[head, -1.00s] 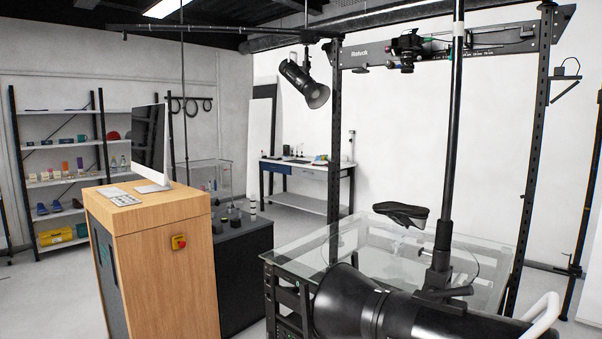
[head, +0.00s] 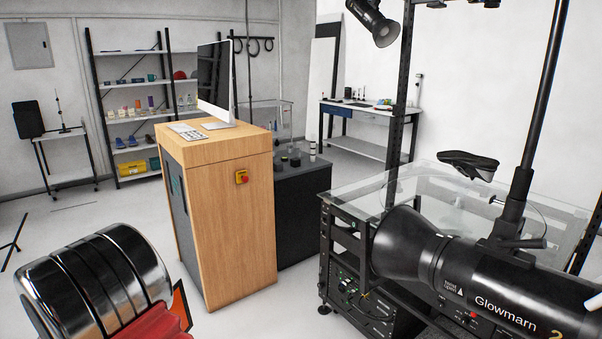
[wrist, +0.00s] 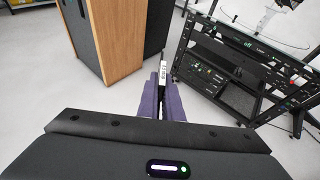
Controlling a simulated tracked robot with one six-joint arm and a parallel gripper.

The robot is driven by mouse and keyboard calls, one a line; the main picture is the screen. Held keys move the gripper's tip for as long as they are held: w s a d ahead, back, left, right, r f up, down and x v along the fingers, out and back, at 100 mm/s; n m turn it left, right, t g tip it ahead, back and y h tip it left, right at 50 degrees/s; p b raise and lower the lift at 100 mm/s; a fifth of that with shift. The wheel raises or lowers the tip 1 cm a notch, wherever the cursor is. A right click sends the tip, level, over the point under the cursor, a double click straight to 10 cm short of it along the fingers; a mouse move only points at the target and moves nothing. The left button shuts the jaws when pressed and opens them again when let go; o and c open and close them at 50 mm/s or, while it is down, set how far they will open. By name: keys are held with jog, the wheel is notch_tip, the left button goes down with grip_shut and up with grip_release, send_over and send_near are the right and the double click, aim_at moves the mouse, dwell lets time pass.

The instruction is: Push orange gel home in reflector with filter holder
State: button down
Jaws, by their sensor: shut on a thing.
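The filter holder (wrist: 163,76) shows in the wrist view as a thin dark upright edge with a white label. My gripper (wrist: 162,102) is shut on it with two purple fingers. In the head view, a dark-edged orange piece, apparently the orange gel (head: 181,302), shows at the lower left, mostly hidden behind my arm. The reflector (head: 401,247) is a wide black bell on the front of a black studio light (head: 500,290). Its mouth faces left, and its inside is hidden. The orange piece is well left of the reflector, apart from it.
A wooden cabinet (head: 232,215) with a red stop button stands between my arm and the light. A glass-topped turntable frame (head: 350,190) with electronics stands behind the light; a dark shoe (head: 468,164) is above the glass. Open floor (head: 300,305) lies between cabinet and frame.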

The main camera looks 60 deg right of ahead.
jog(key=s+d+r+m+g, duration=0.2)
jog(key=s+d+r, duration=0.4)
jog(key=d+r, duration=0.3)
jog(key=s+d+r+m+g, duration=0.1)
jog(key=s+d+r+g, duration=0.1)
jog(key=s+d+r, duration=0.5)
jog(key=s+d+r+m+g, duration=0.2)
jog(key=s+d+r, duration=0.2)
jog(key=d+r, duration=0.8)
jog(key=s+d+r+m+g, duration=0.1)
jog(key=s+d+r, duration=0.1)
jog(key=s+r, duration=1)
jog(key=s+d+r+g+y, duration=0.1)
jog(key=s+d+r+g, duration=0.1)
jog(key=s+r, duration=1)
jog(key=s, duration=0.5)
jog(key=shift+s+d+r+m, duration=0.15)
jog(key=shift+s+d+m, duration=0.1)
jog(key=shift+m, duration=0.15)
jog(key=shift+w, duration=0.1)
